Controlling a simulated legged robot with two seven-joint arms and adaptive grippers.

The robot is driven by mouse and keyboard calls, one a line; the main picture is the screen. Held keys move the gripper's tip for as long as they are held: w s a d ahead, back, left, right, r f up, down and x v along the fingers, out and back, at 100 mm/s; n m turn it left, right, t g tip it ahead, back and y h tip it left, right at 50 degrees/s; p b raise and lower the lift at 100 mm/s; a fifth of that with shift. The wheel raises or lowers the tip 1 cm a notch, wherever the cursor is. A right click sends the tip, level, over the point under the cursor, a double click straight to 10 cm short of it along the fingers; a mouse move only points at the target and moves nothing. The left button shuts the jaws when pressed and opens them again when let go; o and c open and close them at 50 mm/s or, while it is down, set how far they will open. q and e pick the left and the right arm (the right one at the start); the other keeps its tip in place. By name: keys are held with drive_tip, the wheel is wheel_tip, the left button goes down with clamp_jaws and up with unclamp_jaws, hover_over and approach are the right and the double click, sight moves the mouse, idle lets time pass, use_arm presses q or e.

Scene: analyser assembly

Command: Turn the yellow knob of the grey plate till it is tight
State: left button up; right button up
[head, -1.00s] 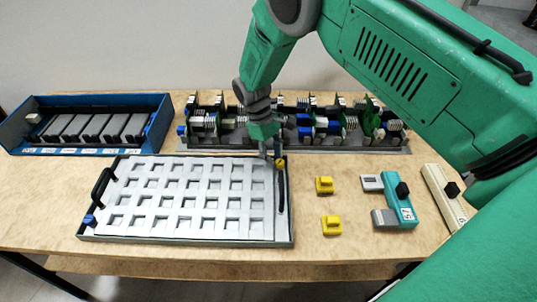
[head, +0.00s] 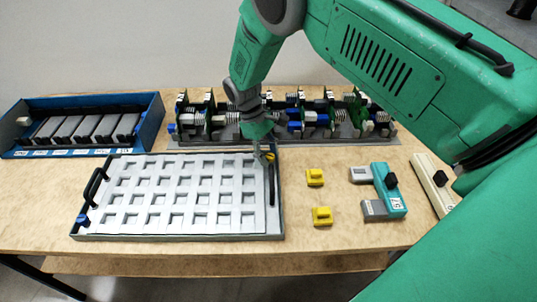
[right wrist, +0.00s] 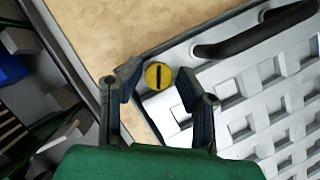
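The grey plate (head: 180,236) lies flat on the table at the front left, with rows of square recesses. Its yellow knob (head: 270,157) sits at the far right corner, beside a black handle. In the right wrist view the yellow knob (right wrist: 158,76) is round with a dark slot. My right gripper (head: 263,158) is over this corner, pointing down. In the right wrist view its two fingers (right wrist: 160,72) are apart, one on each side of the knob, with a visible gap on both sides. My left gripper is not in view.
A blue-rimmed box (head: 150,124) with grey modules stands at the back left. A rack of circuit boards (head: 340,142) is close behind the plate. Two yellow pieces (head: 315,177), a teal module (head: 390,190) and a cream module (head: 432,178) lie to the right.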

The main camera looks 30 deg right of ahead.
drive_tip(key=shift+w+r, duration=0.1)
drive_tip(key=shift+r, duration=0.05)
drive_tip(key=v, duration=1.1)
drive_tip(key=shift+r, duration=0.2)
drive_tip(key=shift+w+a, duration=0.1)
drive_tip(key=shift+w, duration=0.05)
